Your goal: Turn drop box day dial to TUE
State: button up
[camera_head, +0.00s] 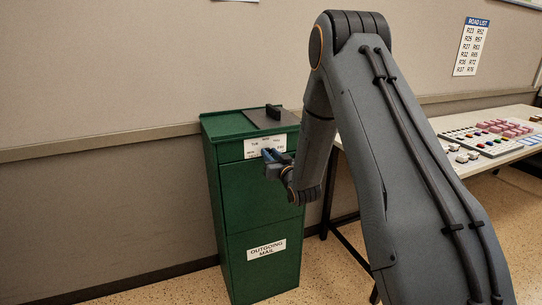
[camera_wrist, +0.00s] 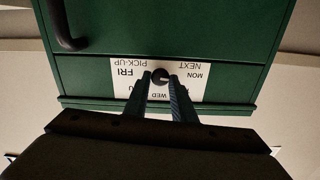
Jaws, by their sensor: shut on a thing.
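The green drop box (camera_head: 227,200) stands against the wall, with an "OUTGOING MAIL" label low on its front. Its white day label (camera_head: 252,146) is high on the front. In the wrist view the day label (camera_wrist: 120,80) appears upside down, with FRI, MON and WED readable; TUE is hidden there by a finger. The small dark day dial (camera_wrist: 159,77) sits at the label's middle. My gripper (camera_wrist: 160,82) has one finger on each side of the dial and is shut on it. I cannot tell which day the dial points to. In the head view my gripper (camera_head: 268,158) covers the dial.
A dark handle (camera_wrist: 68,28) shows on the box in the wrist view. To the right, a table (camera_head: 522,151) holds a tray and several small coloured items. A road list (camera_head: 471,46) hangs on the wall.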

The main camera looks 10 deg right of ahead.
jog(key=m, duration=0.4)
jog(key=shift+b, duration=0.4)
jog(key=shift+f+m, duration=0.1)
jog(key=shift+m, duration=1.7)
jog(key=shift+d, duration=0.1)
jog(key=o, duration=1)
jog(key=shift+s+d+b, duration=0.2)
jog(key=shift+s+b, duration=0.1)
jog(key=shift+s, duration=1)
jog(key=shift+s+d+b, duration=0.15)
jog(key=shift+s+b, duration=0.15)
jog(key=shift+s, duration=0.95)
jog(key=shift+s+d+b, duration=0.2)
jog(key=shift+s+b, duration=0.1)
jog(key=shift+s, duration=1)
